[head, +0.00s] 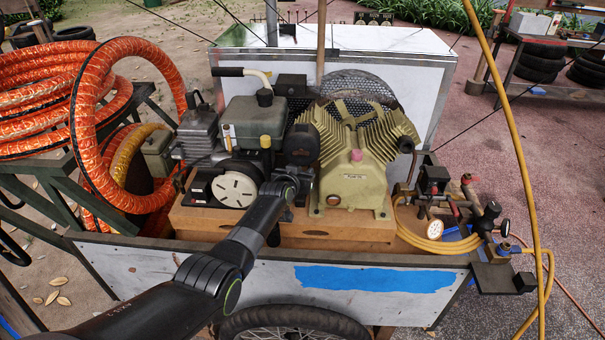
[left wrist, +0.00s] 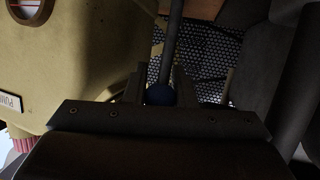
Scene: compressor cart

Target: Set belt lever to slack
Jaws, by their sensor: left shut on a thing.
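The belt lever (left wrist: 172,45) shows in the left wrist view as a dark thin rod with a dark blue ball knob (left wrist: 160,95) at its near end. My left gripper (left wrist: 160,90) is shut on this knob, one finger on each side. In the head view my left gripper (head: 301,144) sits between the engine (head: 252,125) and the olive finned pump (head: 357,150), and its body hides the fingertips and the lever. A black mesh belt guard (left wrist: 207,45) lies behind the rod. My right gripper is not in view.
The cart's front wall (head: 140,268) with a blue paint patch (head: 375,279) runs under my left arm. An orange hose coil (head: 75,85) is at the left. A gauge and valve group (head: 485,222) and a yellow hose (head: 515,130) are at the right.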

